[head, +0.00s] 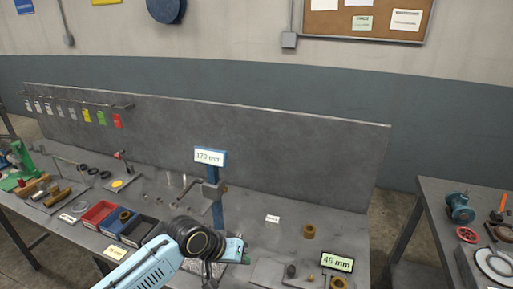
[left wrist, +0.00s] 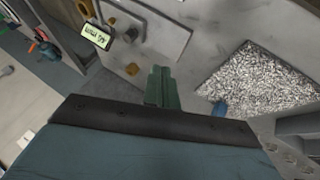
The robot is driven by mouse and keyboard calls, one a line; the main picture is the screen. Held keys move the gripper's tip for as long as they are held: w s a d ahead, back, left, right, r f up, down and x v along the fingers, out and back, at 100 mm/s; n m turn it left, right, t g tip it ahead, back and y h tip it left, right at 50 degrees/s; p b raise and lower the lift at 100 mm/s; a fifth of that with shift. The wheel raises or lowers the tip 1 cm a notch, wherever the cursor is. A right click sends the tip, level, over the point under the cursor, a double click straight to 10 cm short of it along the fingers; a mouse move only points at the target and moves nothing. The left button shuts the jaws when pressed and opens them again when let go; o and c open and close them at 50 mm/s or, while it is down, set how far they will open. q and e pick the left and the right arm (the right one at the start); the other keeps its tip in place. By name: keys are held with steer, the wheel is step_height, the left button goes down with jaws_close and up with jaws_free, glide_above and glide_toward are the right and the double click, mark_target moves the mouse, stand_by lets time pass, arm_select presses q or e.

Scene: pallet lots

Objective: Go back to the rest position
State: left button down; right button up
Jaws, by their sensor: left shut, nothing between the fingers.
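My left arm comes in at the bottom of the head view, and its gripper (head: 210,274) hangs over the front part of the grey workbench (head: 260,222), close to the bottom edge of the picture. In the left wrist view the two green fingers (left wrist: 162,82) lie together, shut, with nothing seen between them. They are above the bench, beside a square patch of silvery chips (left wrist: 258,78). My right gripper is in neither view.
A blue post (head: 217,213) with a 170 mm display (head: 210,156) stands just behind my left gripper. A 46 mm display (head: 337,262) and a brass ring (head: 308,231) are to the right. Red (head: 98,214), blue and black trays sit left. A second table (head: 437,203) stands far right.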

arm_select(q)
steer(key=s+a+f, duration=0.2)
steer(key=s+f, duration=0.1)
steer(key=s, duration=1)
steer(key=s+a+r+y, duration=0.1)
steer(key=s+a+y, duration=0.5)
steer(key=s+a, duration=0.95)
step_height(320, 180, down, 28)
steer(key=s+g+b, duration=0.2)
steer(key=s, duration=0.1)
steer(key=s+a+f+g+b, duration=0.1)
steer(key=s+a+f, duration=0.1)
steer(key=s+f, duration=1.2)
steer(key=shift+s+a+f, duration=0.15)
steer(key=shift+s+f, duration=0.2)
steer(key=shift+s, duration=0.35)
